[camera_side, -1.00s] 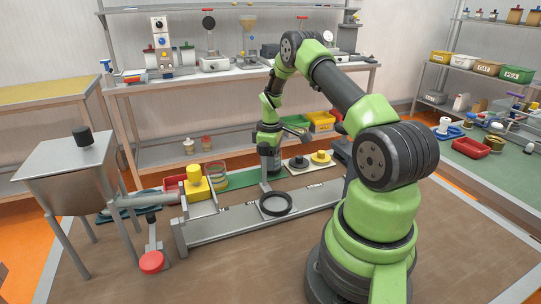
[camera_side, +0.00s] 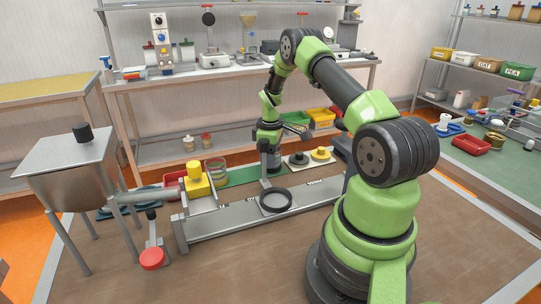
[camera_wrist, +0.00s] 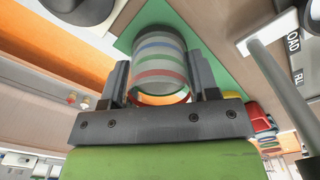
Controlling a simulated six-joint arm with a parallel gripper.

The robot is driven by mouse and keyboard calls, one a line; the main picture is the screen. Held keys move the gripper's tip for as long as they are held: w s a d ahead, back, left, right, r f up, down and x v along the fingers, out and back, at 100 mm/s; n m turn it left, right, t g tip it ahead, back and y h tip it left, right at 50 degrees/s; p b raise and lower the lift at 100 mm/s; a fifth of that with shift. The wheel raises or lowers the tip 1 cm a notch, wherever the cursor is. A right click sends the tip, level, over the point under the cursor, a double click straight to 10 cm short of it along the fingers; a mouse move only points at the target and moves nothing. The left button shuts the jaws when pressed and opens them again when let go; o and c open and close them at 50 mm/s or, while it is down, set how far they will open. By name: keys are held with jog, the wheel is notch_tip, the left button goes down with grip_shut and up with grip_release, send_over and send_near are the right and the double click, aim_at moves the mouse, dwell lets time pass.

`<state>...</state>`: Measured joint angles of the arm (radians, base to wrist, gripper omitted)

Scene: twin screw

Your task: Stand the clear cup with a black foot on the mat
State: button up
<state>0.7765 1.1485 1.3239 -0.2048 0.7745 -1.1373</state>
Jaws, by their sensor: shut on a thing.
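The green mat (camera_wrist: 128,38) shows behind the cup. In the side view, my gripper (camera_side: 272,152) points down over the green strip of mat (camera_side: 238,180), and the cup is largely hidden by it. Another clear container (camera_side: 216,172) stands at the mat's left end.
A grey rail with a black ring (camera_side: 276,200) runs in front. A red tray (camera_side: 175,179) is at the left.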

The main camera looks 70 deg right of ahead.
jog(key=shift+f, duration=0.3)
dwell(0.5)
dwell(0.5)
jog(key=o, duration=1.4)
jog(key=shift+r, duration=0.15)
jog(key=shift+r, duration=3.4)
